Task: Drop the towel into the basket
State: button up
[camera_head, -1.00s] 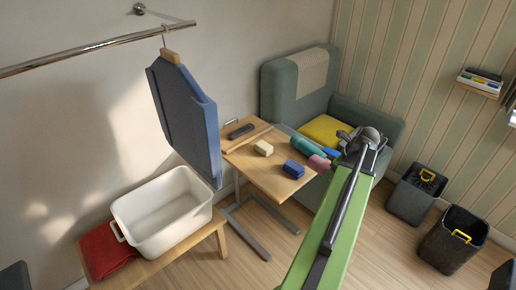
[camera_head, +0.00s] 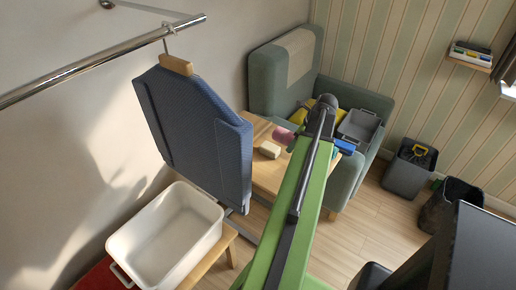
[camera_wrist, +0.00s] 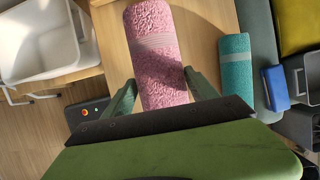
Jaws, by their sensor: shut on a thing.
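The pink rolled towel (camera_wrist: 155,45) with a pale band lies between the two fingers of my gripper (camera_wrist: 159,78) in the wrist view. My gripper is shut on its near end. In the head view the pink towel (camera_head: 284,135) shows left of my green arm, over the table area; my arm hides part of the gripper there. The white basket (camera_head: 208,209) stands on a wooden bench to the lower left, open and with an empty floor as far as I see. It also shows in the wrist view (camera_wrist: 85,52) at the upper left, apart from the towel.
A blue garment (camera_head: 190,130) hangs from a chrome rail (camera_head: 95,60) between towel and basket in the picture. A teal rolled towel (camera_wrist: 238,70) and a blue block (camera_wrist: 274,88) are to the right. A cream block (camera_head: 270,150) sits on the table. A green armchair (camera_head: 270,75) stands behind.

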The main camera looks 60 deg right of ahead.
jog(key=shift+w, duration=0.1)
jog(key=shift+s+a, duration=0.2)
jog(key=shift+a, duration=0.1)
jog(key=s+a, duration=0.5)
jog(key=s, duration=0.1)
jog(key=b, duration=0.8)
send_near(271, 169)
jog(key=shift+w+f, duration=0.5)
jog(key=shift+w, duration=0.35)
jog(key=shift+w+a, duration=0.1)
jog(key=shift+w, duration=0.1)
notch_tip(271, 169, down, 4)
jog(key=b, duration=0.4)
jog(key=shift+f, duration=0.2)
jog(key=shift+r, duration=0.25)
jog(key=shift+f, duration=0.2)
jog(key=o, duration=1.5)
